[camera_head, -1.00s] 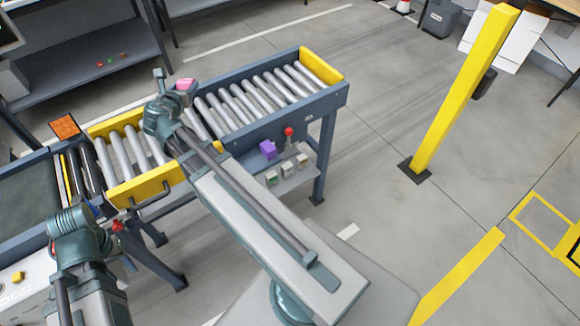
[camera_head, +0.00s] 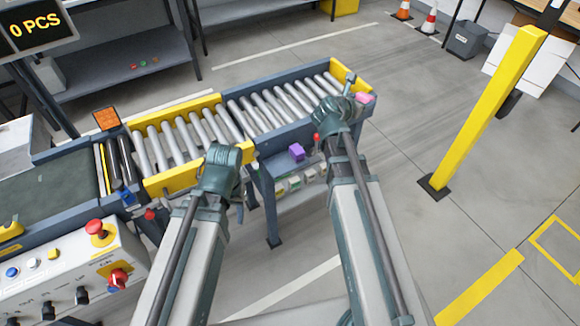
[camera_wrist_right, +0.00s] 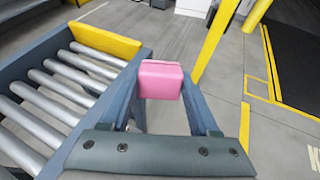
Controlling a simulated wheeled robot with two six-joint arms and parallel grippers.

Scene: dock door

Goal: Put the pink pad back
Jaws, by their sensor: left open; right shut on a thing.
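The pink pad (camera_head: 365,98) is held by my right gripper (camera_head: 357,93) near the far right end of the roller conveyor in the head view. In the right wrist view the pink pad (camera_wrist_right: 160,80) sits between the two fingers of my right gripper (camera_wrist_right: 162,92), beside the conveyor's end, with floor behind it. My left gripper (camera_head: 222,152) is in front of the yellow-sided conveyor section; its fingertips are mostly hidden behind its wrist. It is open.
The roller conveyor (camera_head: 280,105) runs from left to upper right. A purple block (camera_head: 296,151) and several small boxes are on a shelf beneath it. A control panel (camera_head: 75,275) stands at lower left. A yellow post (camera_head: 485,110) stands on open floor at right.

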